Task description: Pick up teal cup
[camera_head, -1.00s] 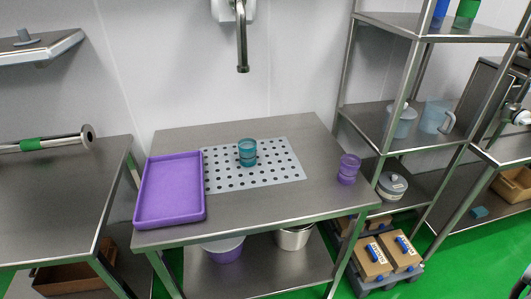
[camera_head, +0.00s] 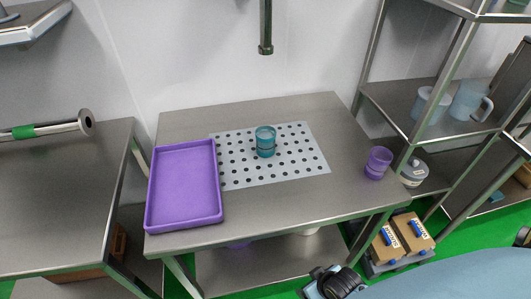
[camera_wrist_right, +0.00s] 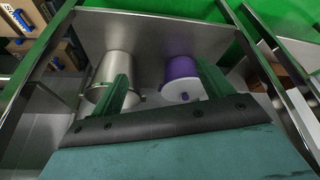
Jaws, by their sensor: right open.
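The teal cup (camera_head: 265,141) stands upright on the grey perforated mat (camera_head: 312,166) near the middle of the steel table, seen in the head view. My right gripper (camera_wrist_right: 166,80) shows in its wrist view with two green fingers apart and nothing between them. Beyond the fingers are a steel pot (camera_wrist_right: 112,70) and a purple-and-white container (camera_wrist_right: 181,72) on the lower shelf. In the head view, a dark part of my right arm shows at the bottom edge, in front of the table and well away from the cup. My left gripper is not in view.
A purple tray (camera_head: 184,186) lies left of the mat. A purple cup (camera_head: 377,162) stands near the table's right edge. A faucet (camera_head: 265,30) hangs behind the table. A shelf rack (camera_head: 400,100) stands at right, with boxes (camera_head: 412,232) on the floor below.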

